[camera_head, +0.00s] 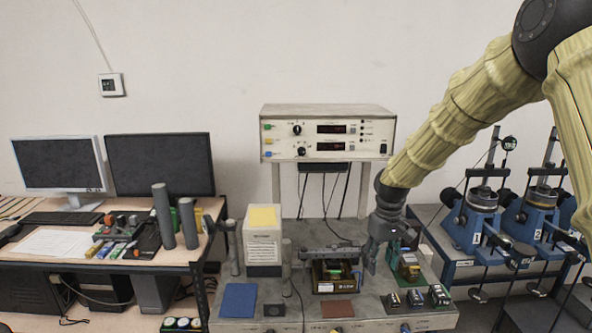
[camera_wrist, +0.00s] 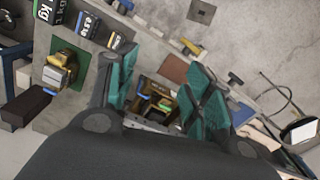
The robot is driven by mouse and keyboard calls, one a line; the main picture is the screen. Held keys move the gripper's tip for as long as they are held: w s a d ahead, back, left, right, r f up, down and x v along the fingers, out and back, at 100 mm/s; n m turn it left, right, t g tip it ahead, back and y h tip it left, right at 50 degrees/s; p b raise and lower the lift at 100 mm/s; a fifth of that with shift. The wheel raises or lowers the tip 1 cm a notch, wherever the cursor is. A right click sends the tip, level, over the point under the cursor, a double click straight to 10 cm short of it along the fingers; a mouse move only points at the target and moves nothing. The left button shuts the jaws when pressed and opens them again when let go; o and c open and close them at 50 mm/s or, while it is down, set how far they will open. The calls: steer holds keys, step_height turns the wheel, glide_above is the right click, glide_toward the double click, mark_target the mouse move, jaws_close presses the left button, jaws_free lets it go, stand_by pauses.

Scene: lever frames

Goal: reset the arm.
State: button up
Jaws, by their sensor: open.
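My gripper (camera_head: 373,254) hangs from the arm over the right half of the grey workbench (camera_head: 380,311) in the head view. Its fingers point down, close to a small open box (camera_head: 327,286) with coloured items in it. In the wrist view my gripper (camera_wrist: 160,98) shows two teal-padded fingers spread apart. The box (camera_wrist: 146,90) shows in the gap between them, and nothing is held. Whether the fingertips touch the box cannot be told.
A metered instrument (camera_head: 328,134) stands behind the bench. A blue mat (camera_head: 238,300), a white box (camera_head: 262,246) and several small weights (camera_head: 415,298) lie around the bench. Blue machines (camera_head: 475,220) stand at right, a desk with two monitors (camera_head: 160,165) at left.

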steer(key=s+f+b, duration=0.1)
steer(key=s+f, duration=0.2)
steer(key=f, duration=0.5)
steer(key=s+a+f+m+b, duration=0.1)
steer(key=s+f, duration=0.2)
steer(key=f, duration=0.4)
steer(key=s+f+b, duration=0.1)
steer(key=s+f, duration=0.3)
steer(key=f, duration=0.4)
steer(key=s+f+m+b, duration=0.2)
steer(key=s+f+b, duration=0.1)
steer(key=s+f, duration=1.7)
steer(key=s+f+b, duration=0.1)
steer(key=s+f, duration=0.1)
steer(key=s, duration=0.7)
steer(key=s+d+f+m+b, duration=0.1)
steer(key=s+f+b, duration=0.1)
steer(key=s, duration=0.6)
steer(key=shift+s+f, duration=0.4)
steer(key=shift+f, duration=0.4)
